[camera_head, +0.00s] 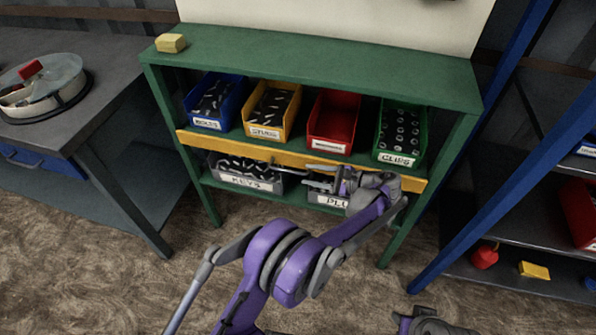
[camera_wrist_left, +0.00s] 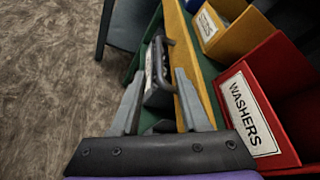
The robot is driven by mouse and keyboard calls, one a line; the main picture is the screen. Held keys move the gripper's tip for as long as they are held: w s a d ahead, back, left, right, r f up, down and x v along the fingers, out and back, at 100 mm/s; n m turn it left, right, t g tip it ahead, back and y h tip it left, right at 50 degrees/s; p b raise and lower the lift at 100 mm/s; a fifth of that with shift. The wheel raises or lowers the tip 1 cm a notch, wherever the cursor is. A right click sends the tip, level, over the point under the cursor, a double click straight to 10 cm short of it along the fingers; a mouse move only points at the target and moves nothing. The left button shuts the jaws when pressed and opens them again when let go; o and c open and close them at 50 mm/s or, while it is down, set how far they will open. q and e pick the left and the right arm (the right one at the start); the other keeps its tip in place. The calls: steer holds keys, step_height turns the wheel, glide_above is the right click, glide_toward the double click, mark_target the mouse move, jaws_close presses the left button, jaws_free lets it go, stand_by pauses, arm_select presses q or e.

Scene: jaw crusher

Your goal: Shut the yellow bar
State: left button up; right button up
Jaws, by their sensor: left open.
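The yellow bar (camera_head: 226,146) runs across the front of the green shelf unit, between the upper and lower bins. It also shows in the left wrist view (camera_wrist_left: 181,28). A thin dark handle (camera_wrist_left: 171,52) stands at the bar's front. My left gripper (camera_head: 314,178) is at the bar's front, right of its middle and just below it. In the left wrist view the left gripper (camera_wrist_left: 160,75) has its fingers apart, with the handle ahead between the tips. No clear contact shows. How far the bar stands out is hard to tell.
The green shelf unit (camera_head: 330,68) holds blue, yellow, red and green bins above, and grey bins below, including KEYS (camera_head: 246,182). A yellow block (camera_head: 171,43) lies on its top. A workbench (camera_head: 95,95) stands left; a blue-framed rack (camera_head: 490,170) stands right.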

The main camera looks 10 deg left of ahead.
arm_select(q)
steer(key=shift+v, duration=1.55)
arm_select(e)
steer(key=shift+r, duration=0.2)
arm_select(q)
steer(key=shift+a, duration=0.1)
steer(key=s+a+r+n+g+h, duration=0.1)
steer(key=s+a+r+n+h, duration=0.15)
steer(key=s+a, duration=0.35)
steer(key=s+a+r+n+h, duration=0.2)
steer(key=s+a+h, duration=0.2)
steer(key=s+a, duration=0.15)
steer(key=s+f+n+t+h, duration=0.25)
steer(key=s+n+h, duration=0.55)
steer(key=s, duration=1.4)
step_height(320, 180, up, 19)
steer(key=w+n+p, duration=0.1)
steer(key=p, duration=1.7)
steer(key=shift+w+d+r+y, duration=0.2)
steer(key=shift+w+d+y, duration=0.1)
steer(key=shift+w+y, duration=0.05)
arm_select(e)
step_height(320, 180, up, 20)
steer(key=w, duration=0.2)
steer(key=shift+r+t, duration=0.25)
steer(key=shift+t, duration=0.15)
